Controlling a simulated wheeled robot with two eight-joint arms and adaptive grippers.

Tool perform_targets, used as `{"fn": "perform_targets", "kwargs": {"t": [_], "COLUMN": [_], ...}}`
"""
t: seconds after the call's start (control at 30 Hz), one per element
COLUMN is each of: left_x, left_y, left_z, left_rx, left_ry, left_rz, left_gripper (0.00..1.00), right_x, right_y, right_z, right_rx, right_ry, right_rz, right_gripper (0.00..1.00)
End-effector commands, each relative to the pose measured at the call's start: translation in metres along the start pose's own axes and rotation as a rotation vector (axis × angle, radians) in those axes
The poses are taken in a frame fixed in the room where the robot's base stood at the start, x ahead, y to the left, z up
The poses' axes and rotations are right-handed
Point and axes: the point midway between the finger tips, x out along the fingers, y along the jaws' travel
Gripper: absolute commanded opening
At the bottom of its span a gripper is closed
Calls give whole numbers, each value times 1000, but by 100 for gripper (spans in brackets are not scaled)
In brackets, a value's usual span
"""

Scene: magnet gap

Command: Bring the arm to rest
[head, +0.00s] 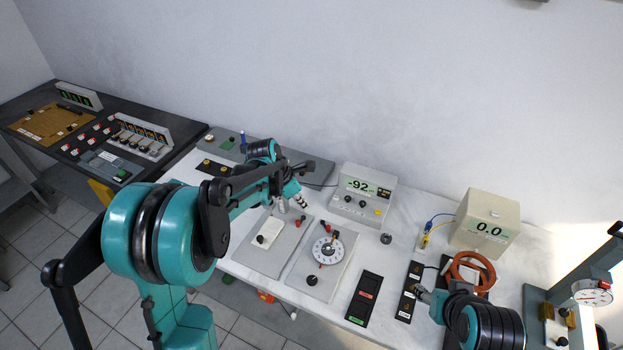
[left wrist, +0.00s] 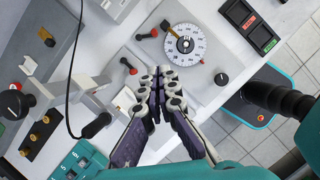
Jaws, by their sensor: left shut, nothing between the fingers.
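My left arm reaches in from the left over the white table. Its gripper (head: 299,200) hangs above the grey plates in the head view. In the left wrist view the gripper (left wrist: 156,90) has its fingertips together with nothing between them. It points toward the grey plate with the white dial (left wrist: 185,44); the dial also shows in the head view (head: 327,249). My right gripper (head: 425,295) is small and partly hidden by its own arm at the lower right, near a black panel; its fingers are too small to read.
A meter box reading -92 (head: 361,195) stands at the back, a beige box reading 0.0 (head: 487,224) to its right. An orange ring (head: 470,272) is beside my right arm. A black panel with red and green labels (head: 365,298) lies at the front. A dark bench (head: 100,135) is left.

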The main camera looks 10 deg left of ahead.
Motion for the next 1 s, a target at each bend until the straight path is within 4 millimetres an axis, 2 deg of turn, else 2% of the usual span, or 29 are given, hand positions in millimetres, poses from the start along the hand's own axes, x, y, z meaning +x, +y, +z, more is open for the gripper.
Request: {"fn": "perform_targets", "kwargs": {"t": [0.2, 0.27, 0.37, 0.5, 0.7, 0.9, 1.0], "left_x": [-2, -7, -20, -44, -64, -63, -57], "left_y": [-3, -8, -24, -58, -108, -152, -167], "left_z": [-1, -3, -10, -30, -70, -117, -137], "left_rx": [26, 83, 265, 652, 1245, 1818, 2048], "left_ry": [1, 3, 12, 51, 155, 311, 391], "left_rz": [6, 16, 51, 121, 210, 263, 272], "left_gripper": [0, 0, 0, 0, 0, 0, 0], "right_x": [2, 4, 12, 28, 48, 67, 73], "right_y": [0, 0, 0, 0, 0, 0, 0], "right_z": [1, 3, 9, 20, 34, 48, 52], "right_rx": [0, 0, 0, 0, 0, 0, 0], "right_ry": [0, 0, 0, 0, 0, 0, 0], "right_rz": [0, 0, 0, 0, 0, 0, 0], "right_gripper": [51, 51, 51, 51, 51, 51, 51]}}
